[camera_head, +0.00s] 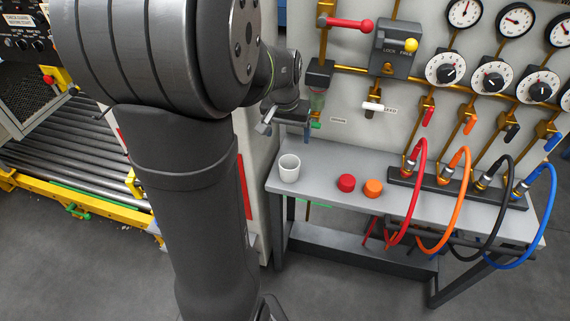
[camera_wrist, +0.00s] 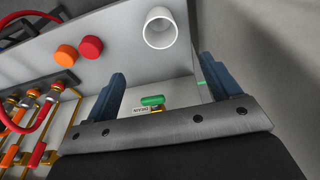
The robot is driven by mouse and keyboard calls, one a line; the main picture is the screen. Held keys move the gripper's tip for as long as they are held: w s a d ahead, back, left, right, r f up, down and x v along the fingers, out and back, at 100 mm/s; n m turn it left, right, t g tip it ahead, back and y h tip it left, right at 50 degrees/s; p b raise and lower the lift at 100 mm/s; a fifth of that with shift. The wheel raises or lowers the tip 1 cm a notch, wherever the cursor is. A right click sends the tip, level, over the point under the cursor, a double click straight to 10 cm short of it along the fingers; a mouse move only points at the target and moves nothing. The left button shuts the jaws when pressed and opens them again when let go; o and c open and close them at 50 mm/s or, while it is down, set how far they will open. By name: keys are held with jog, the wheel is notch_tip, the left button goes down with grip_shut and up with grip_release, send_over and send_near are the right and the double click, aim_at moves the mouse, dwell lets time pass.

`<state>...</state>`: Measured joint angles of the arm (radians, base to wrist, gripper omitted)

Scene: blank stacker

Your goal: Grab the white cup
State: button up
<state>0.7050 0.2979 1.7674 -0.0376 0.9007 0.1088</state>
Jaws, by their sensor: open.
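The white cup (camera_head: 289,170) stands upright and looks empty at the left end of the grey bench (camera_head: 325,163). In the wrist view the cup (camera_wrist: 160,32) is at the top centre, beyond my fingertips, with its open rim showing. My gripper (camera_wrist: 161,68) has its two blue fingers spread apart with nothing held between them. In the head view my gripper (camera_head: 285,130) is above and behind the cup, near the wall panel, apart from the cup. My arm hides part of the left side.
A red cap (camera_head: 346,183) and an orange cap (camera_head: 373,188) sit right of the cup. Several coloured hoses loop over the bench's right half. The panel behind carries gauges, valves and a green handle (camera_wrist: 152,100) near my fingers. A roller conveyor (camera_head: 70,150) is at left.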

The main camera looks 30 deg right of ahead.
jog(key=s+a+f+t+h, duration=0.2)
jog(key=s+a, duration=0.1)
send_near(290, 167)
notch_tip(290, 167, down, 3)
jog(key=shift+s+r, duration=0.1)
jog(key=shift+r, duration=0.15)
jog(key=shift+d+x, duration=0.15)
jog(key=shift+x, duration=1.2)
jog(key=shift+d+x, duration=0.1)
jog(key=shift+x, duration=1.2)
jog(key=shift+r, duration=0.1)
jog(key=c, duration=1.1)
jog(key=shift+o, duration=0.2)
jog(key=shift+r, duration=0.15)
